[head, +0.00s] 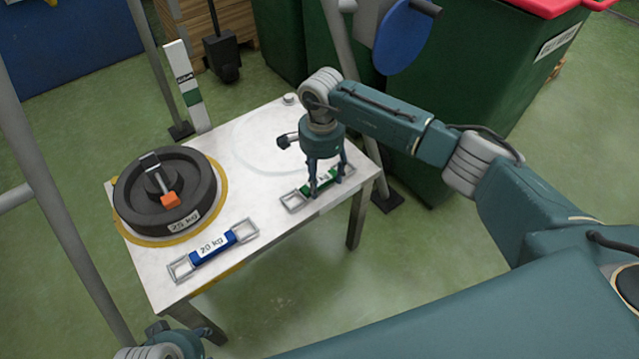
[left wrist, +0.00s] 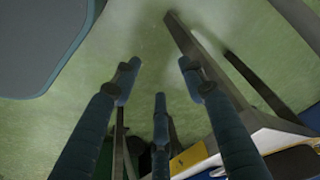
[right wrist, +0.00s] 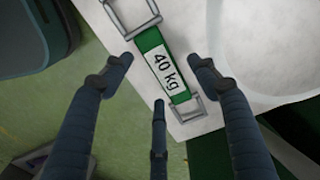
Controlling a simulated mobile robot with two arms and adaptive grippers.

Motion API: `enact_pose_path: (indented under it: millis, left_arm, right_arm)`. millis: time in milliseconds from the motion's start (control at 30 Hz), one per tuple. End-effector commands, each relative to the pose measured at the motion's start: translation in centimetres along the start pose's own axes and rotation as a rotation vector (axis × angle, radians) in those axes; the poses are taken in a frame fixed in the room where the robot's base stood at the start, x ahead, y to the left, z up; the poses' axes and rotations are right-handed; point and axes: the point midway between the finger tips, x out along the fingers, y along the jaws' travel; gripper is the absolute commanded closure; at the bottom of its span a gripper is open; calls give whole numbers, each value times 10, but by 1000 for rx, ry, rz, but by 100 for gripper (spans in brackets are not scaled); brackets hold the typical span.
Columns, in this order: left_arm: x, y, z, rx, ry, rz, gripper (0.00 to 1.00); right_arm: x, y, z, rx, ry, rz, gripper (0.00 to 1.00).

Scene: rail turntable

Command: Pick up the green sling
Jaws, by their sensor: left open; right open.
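The green sling (head: 306,189) lies flat near the right front edge of the white table, partly hidden by my right gripper in the head view. It has a metal loop at each end. The right wrist view shows the green sling (right wrist: 151,44) with a "40 kg" label between the open fingers. My right gripper (head: 327,187) points down over it, open; its fingertips (right wrist: 160,62) stand on either side of the green band. Whether they touch it I cannot tell. My left gripper (left wrist: 157,68) is open and empty, below the table's level near its side, over the green floor.
A blue sling (head: 212,245) marked "20 kg" lies at the table's front left. A black 25 kg wheel-like weight (head: 135,190) sits on a yellow ring behind it. The white table (head: 250,195) is clear in the middle. Grey posts (head: 68,220) and green bins (head: 480,70) stand around.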

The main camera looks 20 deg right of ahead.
Motion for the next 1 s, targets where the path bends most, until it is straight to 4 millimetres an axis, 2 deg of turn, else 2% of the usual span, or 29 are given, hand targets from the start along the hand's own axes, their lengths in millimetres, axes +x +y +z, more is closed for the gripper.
enact_pose_path:
  millis: [100,367,600,667,1000]
  left_arm:
    - [-8,-1,-2,0,6,-1,58]
    - [-9,-1,-2,0,5,-1,58]
    - [-9,-1,-2,-1,5,-2,58]
    - [-9,-1,-2,-1,5,-2,58]
    - [-10,-1,-2,-1,7,-1,58]
  right_arm:
    - [12,-1,0,1,0,-2,41]
    - [14,-1,-1,1,0,-3,41]
    - [14,-1,-1,1,0,-2,86]
    - [14,-1,-1,2,0,-2,96]
    - [9,-2,-1,1,1,-4,97]
